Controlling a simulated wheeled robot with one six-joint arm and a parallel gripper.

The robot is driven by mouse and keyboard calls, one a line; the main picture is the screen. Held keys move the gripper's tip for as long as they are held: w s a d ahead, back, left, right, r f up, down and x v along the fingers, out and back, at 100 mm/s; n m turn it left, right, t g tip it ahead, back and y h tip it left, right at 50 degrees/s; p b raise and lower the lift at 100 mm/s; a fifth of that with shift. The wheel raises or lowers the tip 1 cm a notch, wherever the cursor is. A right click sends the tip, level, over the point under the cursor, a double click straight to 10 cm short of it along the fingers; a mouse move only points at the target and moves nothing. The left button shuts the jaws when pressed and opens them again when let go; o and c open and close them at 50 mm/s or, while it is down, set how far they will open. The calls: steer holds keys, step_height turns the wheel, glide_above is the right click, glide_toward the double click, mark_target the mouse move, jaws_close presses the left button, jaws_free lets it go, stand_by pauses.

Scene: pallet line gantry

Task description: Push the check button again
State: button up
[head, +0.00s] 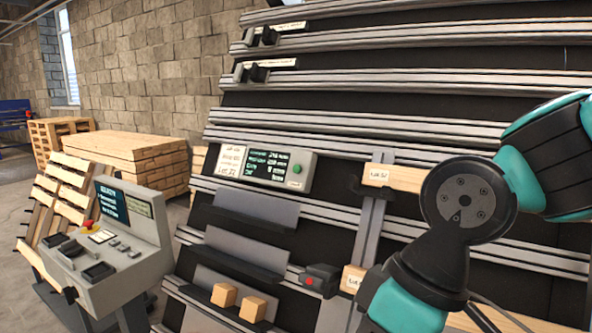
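A grey box with a dark screen (264,168) is fixed on the sloped gantry, left of centre. A round green button (297,169) sits at the right end of its face; I take it to be the check button. Lettering on the screen is too small to read surely. A white label card (230,160) is at the box's left end. Nothing touches the button. My teal and black arm comes in from the right and bends down past the bottom edge, right of the button. My gripper is out of view.
A control console (120,262) with a screen and red button stands at lower left. Two small wood blocks (224,295) rest on a lower shelf. A black clamp with a red dot (318,280) and labelled timbers (398,178) lie near my arm. Rails cross the gantry.

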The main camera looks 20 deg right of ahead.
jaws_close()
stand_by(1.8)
